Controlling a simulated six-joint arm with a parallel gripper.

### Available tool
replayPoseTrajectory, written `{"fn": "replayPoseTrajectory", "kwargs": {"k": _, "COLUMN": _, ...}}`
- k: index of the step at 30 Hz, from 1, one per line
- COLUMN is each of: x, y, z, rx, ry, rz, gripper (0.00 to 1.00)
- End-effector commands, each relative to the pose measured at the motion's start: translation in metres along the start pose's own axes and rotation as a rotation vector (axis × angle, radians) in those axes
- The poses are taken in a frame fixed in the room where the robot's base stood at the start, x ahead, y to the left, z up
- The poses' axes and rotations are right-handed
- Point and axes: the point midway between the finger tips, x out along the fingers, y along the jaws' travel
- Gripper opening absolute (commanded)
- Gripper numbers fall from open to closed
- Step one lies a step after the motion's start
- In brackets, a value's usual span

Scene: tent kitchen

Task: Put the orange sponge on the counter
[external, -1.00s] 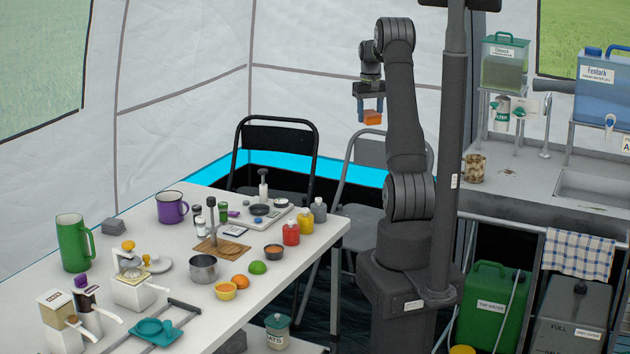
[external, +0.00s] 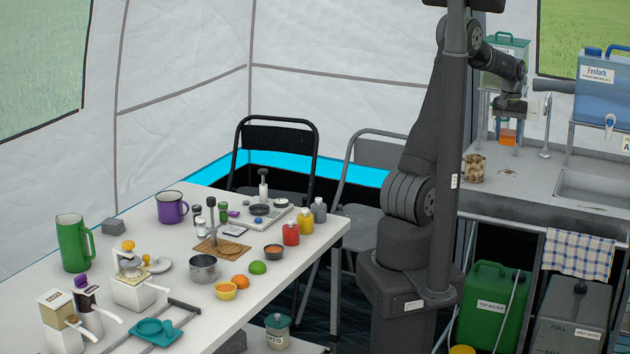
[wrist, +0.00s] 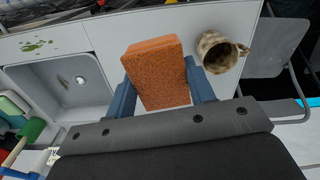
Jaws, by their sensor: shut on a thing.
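The orange sponge (external: 508,137) is a small block held between the blue fingers of my gripper (external: 508,126), above the back of the counter. In the wrist view the sponge (wrist: 157,74) sits between both fingers of my gripper (wrist: 161,92), one on each side. The grey counter (external: 522,178) is on the right in the external view. In the wrist view the counter (wrist: 115,32) lies below the sponge, apart from it as far as I can tell.
A stained mug (external: 475,168) stands on the counter's left end; it also shows in the wrist view (wrist: 218,52). The sink (external: 595,188) is to the right. A tap (external: 546,140) and water containers (external: 600,85) stand at the back.

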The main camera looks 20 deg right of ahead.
Motion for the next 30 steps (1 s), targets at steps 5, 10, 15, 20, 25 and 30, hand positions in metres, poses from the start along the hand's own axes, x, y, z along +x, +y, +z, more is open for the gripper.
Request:
{"fn": "replayPoseTrajectory", "kwargs": {"k": 5, "x": 0.000, "y": 0.053, "z": 0.031, "rx": 0.093, "ry": 0.000, "rz": 0.000, "gripper": 0.28}}
{"fn": "replayPoseTrajectory", "kwargs": {"k": 10, "x": 0.000, "y": 0.081, "z": 0.050, "rx": 0.142, "ry": 0.000, "rz": 0.000, "gripper": 0.28}}
{"fn": "replayPoseTrajectory", "kwargs": {"k": 15, "x": 0.024, "y": 0.085, "z": 0.053, "rx": 0.149, "ry": -0.003, "rz": -0.001, "gripper": 0.28}}
{"fn": "replayPoseTrajectory", "kwargs": {"k": 20, "x": 0.046, "y": 0.084, "z": 0.053, "rx": 0.149, "ry": -0.002, "rz": -0.001, "gripper": 0.28}}
{"fn": "replayPoseTrajectory", "kwargs": {"k": 25, "x": 0.063, "y": 0.072, "z": 0.038, "rx": 0.145, "ry": -0.002, "rz": -0.001, "gripper": 0.28}}
{"fn": "replayPoseTrajectory", "kwargs": {"k": 30, "x": 0.086, "y": 0.046, "z": 0.008, "rx": 0.144, "ry": -0.002, "rz": -0.001, "gripper": 0.28}}
